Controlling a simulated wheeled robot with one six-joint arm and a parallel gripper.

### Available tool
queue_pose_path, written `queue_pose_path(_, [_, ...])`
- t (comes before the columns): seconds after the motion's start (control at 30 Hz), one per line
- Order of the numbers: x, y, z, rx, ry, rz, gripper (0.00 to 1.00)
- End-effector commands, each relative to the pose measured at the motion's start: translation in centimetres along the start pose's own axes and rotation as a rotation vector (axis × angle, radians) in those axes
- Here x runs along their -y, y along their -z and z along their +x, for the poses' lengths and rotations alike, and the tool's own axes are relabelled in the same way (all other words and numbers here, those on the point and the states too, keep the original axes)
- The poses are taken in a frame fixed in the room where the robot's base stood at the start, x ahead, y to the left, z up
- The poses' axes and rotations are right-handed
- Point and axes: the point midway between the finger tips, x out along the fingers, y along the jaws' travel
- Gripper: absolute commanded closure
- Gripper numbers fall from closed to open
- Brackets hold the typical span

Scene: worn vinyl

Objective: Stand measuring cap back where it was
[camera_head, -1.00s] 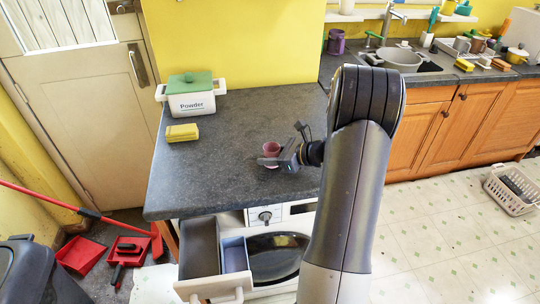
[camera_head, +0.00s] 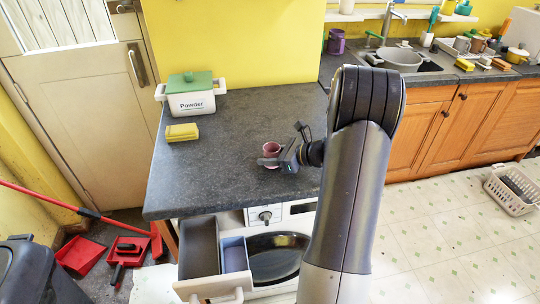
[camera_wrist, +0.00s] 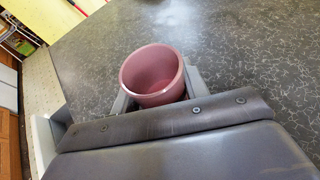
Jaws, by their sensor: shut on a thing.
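The measuring cap is a small pink cup (camera_head: 271,149), upright with its mouth up, over the dark grey worktop above the washing machine. In the wrist view the pink cup (camera_wrist: 153,75) sits between the two fingers and looks empty. My gripper (camera_head: 272,160) is shut on the cup, reaching in from the right. I cannot tell whether the cup's base touches the worktop; the gripper hides its lower part.
A white powder box (camera_head: 191,100) with a green lid and a yellow sponge (camera_head: 182,133) stand at the worktop's back left. An open detergent drawer (camera_head: 217,262) juts out below the front edge. The worktop left of the cup is clear.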

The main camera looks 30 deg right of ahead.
Motion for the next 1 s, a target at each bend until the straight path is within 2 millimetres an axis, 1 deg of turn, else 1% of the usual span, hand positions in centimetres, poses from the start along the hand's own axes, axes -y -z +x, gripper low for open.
queue_pose_path(0.8, [0.0,0.96,0.4,0.0,0.0,0.0,0.81])
queue_pose_path(1.0, [0.0,0.89,0.37,0.0,0.0,0.0,0.81])
